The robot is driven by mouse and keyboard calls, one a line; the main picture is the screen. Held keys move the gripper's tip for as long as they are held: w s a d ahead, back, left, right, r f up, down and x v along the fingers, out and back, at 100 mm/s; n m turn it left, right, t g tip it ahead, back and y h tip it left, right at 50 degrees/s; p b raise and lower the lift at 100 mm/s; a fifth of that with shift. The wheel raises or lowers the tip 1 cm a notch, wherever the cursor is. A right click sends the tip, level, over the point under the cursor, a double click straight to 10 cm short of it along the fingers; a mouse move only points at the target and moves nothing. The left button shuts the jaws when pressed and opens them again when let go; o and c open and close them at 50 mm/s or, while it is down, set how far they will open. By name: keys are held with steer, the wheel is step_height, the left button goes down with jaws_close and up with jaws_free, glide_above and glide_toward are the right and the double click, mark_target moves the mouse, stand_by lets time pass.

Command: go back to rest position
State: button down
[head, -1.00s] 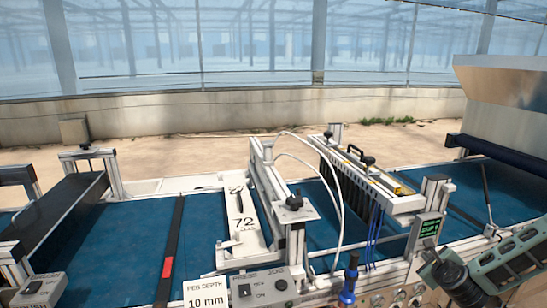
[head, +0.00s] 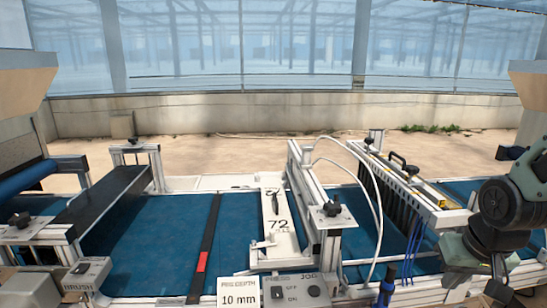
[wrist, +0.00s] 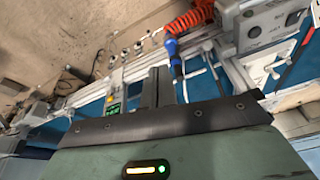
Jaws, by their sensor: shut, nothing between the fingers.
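My gripper (wrist: 160,75) shows in the wrist view with its two dark fingers together and nothing between them. It is above the front side of the tray seeder. My arm (head: 500,215) is folded at the right edge of the head view, and the fingertips cannot be made out there. The seeder has a blue belt (head: 160,240) running across the head view, a white plate marked 72 (head: 279,225) and a black-toothed head (head: 405,185) at the right.
A blue-handled tool (head: 386,286) stands at the front; in the wrist view it (wrist: 174,55) hangs from an orange coiled hose (wrist: 188,22) near my fingers. A peg depth sign (head: 238,291) and control box (head: 295,290) line the front edge. A concrete wall (head: 270,115) lies behind.

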steer(key=s+a+r+n+g, duration=0.3)
steer(key=s+a+n, duration=0.6)
steer(key=s+a, duration=0.7)
steer(key=a, duration=0.3)
steer(key=shift+s+a+r+n+y+b, duration=0.2)
steer(key=shift+s+a+n+y+b, duration=0.1)
steer(key=shift+n+b, duration=0.1)
steer(key=shift+w+f, duration=0.1)
steer(key=shift+f, duration=0.05)
stand_by(1.0)
